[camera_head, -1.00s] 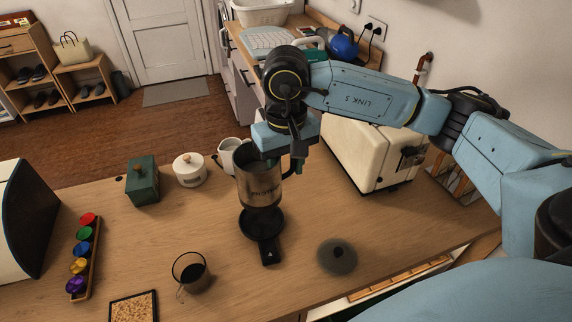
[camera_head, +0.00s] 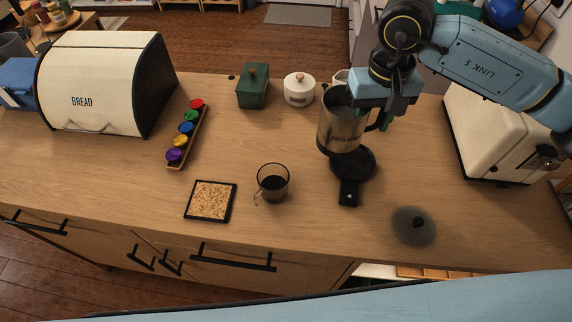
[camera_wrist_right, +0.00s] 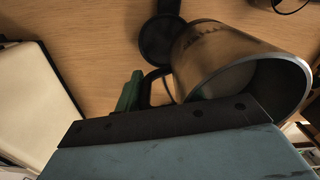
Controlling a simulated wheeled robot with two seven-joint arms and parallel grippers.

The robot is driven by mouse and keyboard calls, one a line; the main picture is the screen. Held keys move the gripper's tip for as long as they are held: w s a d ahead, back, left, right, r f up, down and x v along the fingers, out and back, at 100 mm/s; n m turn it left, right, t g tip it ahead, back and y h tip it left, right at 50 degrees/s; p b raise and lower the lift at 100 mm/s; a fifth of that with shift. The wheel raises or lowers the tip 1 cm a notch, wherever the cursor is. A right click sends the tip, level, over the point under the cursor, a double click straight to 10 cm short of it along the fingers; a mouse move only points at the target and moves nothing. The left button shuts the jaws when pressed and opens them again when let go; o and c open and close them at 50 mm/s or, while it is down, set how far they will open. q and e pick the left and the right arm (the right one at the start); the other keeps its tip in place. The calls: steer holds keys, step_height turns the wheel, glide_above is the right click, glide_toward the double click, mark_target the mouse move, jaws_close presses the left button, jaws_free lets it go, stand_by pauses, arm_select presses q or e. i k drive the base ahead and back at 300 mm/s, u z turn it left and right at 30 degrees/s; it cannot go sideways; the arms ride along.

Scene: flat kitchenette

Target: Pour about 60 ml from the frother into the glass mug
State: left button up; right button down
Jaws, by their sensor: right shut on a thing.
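The frother (camera_head: 340,124) is a steel jug with a black handle, roughly upright in the head view. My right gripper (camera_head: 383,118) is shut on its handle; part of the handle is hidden. The frother appears just above its round black base (camera_head: 352,165). In the right wrist view the frother (camera_wrist_right: 222,58) shows its open rim and a pale inside; the liquid level is unclear. The glass mug (camera_head: 273,178) stands on the counter to the left, with dark liquid in its bottom and its handle toward the front left. My left gripper is not in view.
A grey lid (camera_head: 414,226) lies at front right. A framed coaster (camera_head: 211,202) lies left of the mug, with a capsule rack (camera_head: 187,137) behind it. A bread box (camera_head: 100,85), green canister (camera_head: 252,88), white pot (camera_head: 299,89) and toaster (camera_head: 497,140) stand farther back. Counter between mug and base is clear.

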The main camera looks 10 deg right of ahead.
mark_target(277, 195)
steer(key=k, duration=1)
steer(key=u, duration=1.4)
steer(key=i, duration=1.2)
steer(key=z, duration=1.4)
